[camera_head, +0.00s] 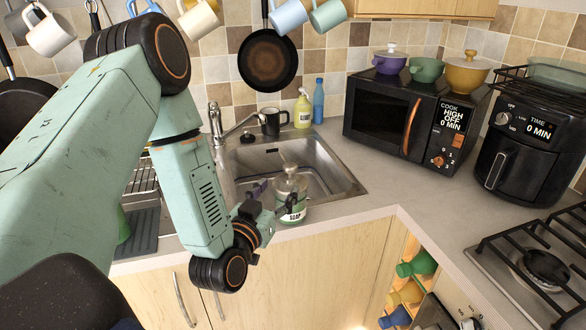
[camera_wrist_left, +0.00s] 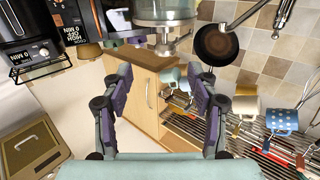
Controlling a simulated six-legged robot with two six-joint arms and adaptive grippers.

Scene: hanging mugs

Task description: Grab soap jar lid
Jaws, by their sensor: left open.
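The soap jar (camera_head: 291,212) is a clear jar with a green SOAP label. It stands at the counter's front edge, by the sink. Its lid (camera_head: 290,170) is on top, with a spout. In the left wrist view the jar (camera_wrist_left: 165,10) appears upside down at the top, with the metal lid and spout (camera_wrist_left: 165,46) below the glass. My left gripper (camera_head: 272,202) is beside the jar, its fingers spread. My right gripper is not in view.
The sink (camera_head: 300,165) is behind the jar. A black mug (camera_head: 270,123), yellow soap bottle (camera_head: 302,110) and blue bottle (camera_head: 318,105) stand behind the sink. The microwave (camera_head: 408,120) is at right. Mugs hang above. The counter right of the jar is clear.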

